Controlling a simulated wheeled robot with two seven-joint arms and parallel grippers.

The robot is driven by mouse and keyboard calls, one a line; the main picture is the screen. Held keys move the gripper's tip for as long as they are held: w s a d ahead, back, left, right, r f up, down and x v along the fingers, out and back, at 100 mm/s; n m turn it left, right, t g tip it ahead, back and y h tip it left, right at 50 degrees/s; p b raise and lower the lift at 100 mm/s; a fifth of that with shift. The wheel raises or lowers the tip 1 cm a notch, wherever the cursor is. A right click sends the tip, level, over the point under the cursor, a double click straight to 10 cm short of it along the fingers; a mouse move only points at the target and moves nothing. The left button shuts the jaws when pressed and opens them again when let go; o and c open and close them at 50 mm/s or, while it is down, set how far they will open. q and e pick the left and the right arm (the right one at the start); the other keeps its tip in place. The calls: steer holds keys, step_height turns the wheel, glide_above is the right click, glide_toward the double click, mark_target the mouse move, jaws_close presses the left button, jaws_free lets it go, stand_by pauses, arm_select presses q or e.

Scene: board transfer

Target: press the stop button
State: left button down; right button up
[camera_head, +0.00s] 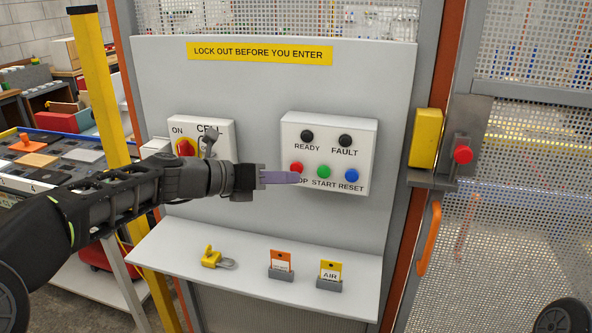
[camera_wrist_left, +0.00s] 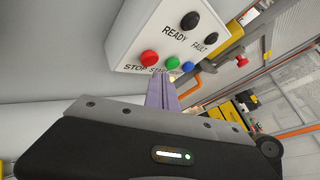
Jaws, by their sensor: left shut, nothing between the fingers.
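The stop button (camera_head: 296,168) is a red round button at the lower left of a white control box (camera_head: 328,128) on the grey panel. It also shows in the left wrist view (camera_wrist_left: 150,58). Its label is partly covered by my gripper in the head view. My left gripper (camera_head: 298,178) is shut and empty, its purple fingers pointing at the box just below the red button. In the left wrist view the fingertips (camera_wrist_left: 163,78) appear below and right of the red button, near the green start button (camera_wrist_left: 172,63). I cannot tell whether they touch the box. My right gripper is not in view.
A second white box with a red and yellow switch (camera_head: 186,147) is behind my left arm. A shelf (camera_head: 250,268) below holds a yellow padlock (camera_head: 212,257) and two tags. A red button (camera_head: 462,154) is on the door post at right.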

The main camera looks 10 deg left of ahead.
arm_select(q)
steer(key=s+b, duration=0.1)
steer(key=s, duration=0.3)
steer(key=shift+s+a, duration=0.15)
steer(key=shift+s, duration=0.2)
stand_by(0.5)
